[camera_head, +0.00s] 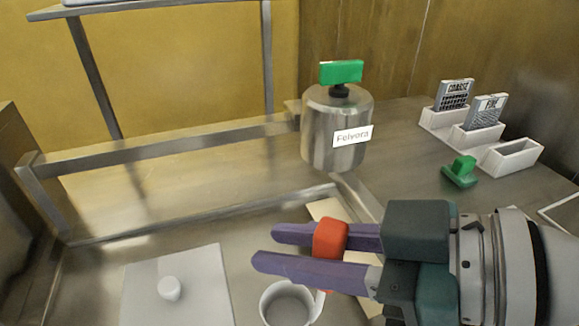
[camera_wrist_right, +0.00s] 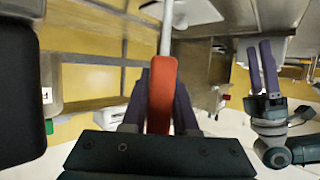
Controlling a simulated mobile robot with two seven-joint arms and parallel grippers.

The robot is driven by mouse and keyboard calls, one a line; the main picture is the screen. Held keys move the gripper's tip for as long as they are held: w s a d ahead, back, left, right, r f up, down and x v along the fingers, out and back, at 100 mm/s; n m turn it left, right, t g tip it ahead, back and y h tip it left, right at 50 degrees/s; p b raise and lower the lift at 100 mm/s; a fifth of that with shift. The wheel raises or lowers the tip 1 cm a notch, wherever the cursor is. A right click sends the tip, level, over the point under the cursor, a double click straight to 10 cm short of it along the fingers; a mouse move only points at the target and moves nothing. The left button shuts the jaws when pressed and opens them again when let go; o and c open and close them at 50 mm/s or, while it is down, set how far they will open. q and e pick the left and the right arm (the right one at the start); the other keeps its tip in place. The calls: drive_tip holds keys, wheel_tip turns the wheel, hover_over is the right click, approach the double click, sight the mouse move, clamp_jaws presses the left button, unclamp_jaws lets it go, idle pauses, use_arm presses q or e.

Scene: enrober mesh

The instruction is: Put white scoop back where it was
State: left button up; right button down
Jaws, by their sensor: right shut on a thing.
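My right gripper (camera_head: 290,248) comes in from the right in the head view. Its purple fingers are shut on the red handle (camera_head: 330,238) of the white scoop. The scoop's round white bowl (camera_head: 287,305) shows below the fingers, partly cut off by the frame's lower edge.
A steel canister (camera_head: 318,150) labelled Felvora, with a green-handled top, stands behind my gripper. A white lid with a knob (camera_head: 170,289) lies at lower left. White holders (camera_head: 513,157) with cards and a green stamp-like piece (camera_head: 459,172) stand at right. A steel rail (camera_head: 170,145) crosses the left.

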use_arm(q)
drive_tip(key=shift+f, duration=0.15)
use_arm(e)
drive_tip(key=shift+f, duration=0.1)
drive_tip(key=c, duration=0.7)
unclamp_jaws()
